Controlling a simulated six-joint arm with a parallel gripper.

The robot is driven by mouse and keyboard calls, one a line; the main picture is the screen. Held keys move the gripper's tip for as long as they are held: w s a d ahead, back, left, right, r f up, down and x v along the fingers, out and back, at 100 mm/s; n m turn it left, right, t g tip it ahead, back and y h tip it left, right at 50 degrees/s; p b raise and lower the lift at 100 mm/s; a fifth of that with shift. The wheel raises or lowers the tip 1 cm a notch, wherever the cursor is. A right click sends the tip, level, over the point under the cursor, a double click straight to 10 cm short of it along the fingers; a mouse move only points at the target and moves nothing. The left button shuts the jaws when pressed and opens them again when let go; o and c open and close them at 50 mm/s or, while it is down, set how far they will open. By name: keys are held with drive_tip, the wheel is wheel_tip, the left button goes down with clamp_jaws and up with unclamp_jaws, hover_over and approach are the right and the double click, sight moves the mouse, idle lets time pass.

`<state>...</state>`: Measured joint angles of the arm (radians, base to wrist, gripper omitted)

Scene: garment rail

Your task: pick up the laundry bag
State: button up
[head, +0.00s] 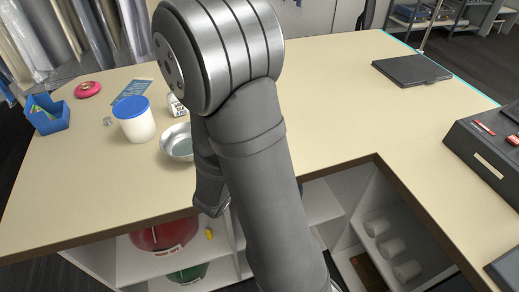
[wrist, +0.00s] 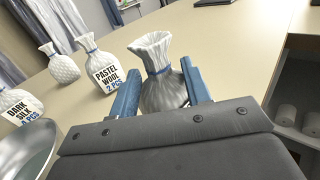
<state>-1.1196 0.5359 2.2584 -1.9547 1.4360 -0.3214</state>
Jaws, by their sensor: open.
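My gripper (wrist: 160,68) is open in the wrist view, with one blue finger on each side of a white tied laundry bag (wrist: 162,88). The bag is upright with a flared, gathered top and a blue tie; its lower part is hidden behind the gripper body. I cannot tell whether the fingers touch it. To its left stand a bag labelled "PASTEL WOOL 2 PCS" (wrist: 102,70), a bag with no label in sight (wrist: 62,68) and a bag labelled "DARK SILK 4 PCS" (wrist: 18,107). In the head view my arm hides the gripper and the bag between its fingers.
A metal bowl (head: 177,142) sits on the table (head: 80,190), with a blue-lidded white tub (head: 135,120) beside it. A blue bin (head: 46,115) and a pink disc (head: 87,89) are further left. The table right of my arm is mostly clear, with a dark flat case (head: 412,70) at the back.

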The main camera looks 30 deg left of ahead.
drive_tip(key=shift+w, duration=1.05)
drive_tip(key=shift+c, duration=0.4)
clamp_jaws()
drive_tip(key=shift+r, duration=0.1)
drive_tip(key=shift+r, duration=0.8)
wheel_tip(320, 180, up, 3)
drive_tip(key=shift+d+f, duration=0.1)
drive_tip(key=d+r, duration=0.6)
drive_tip(key=d, duration=0.5)
drive_tip(key=shift+w+d+r, duration=0.2)
drive_tip(key=shift+w+d, duration=0.1)
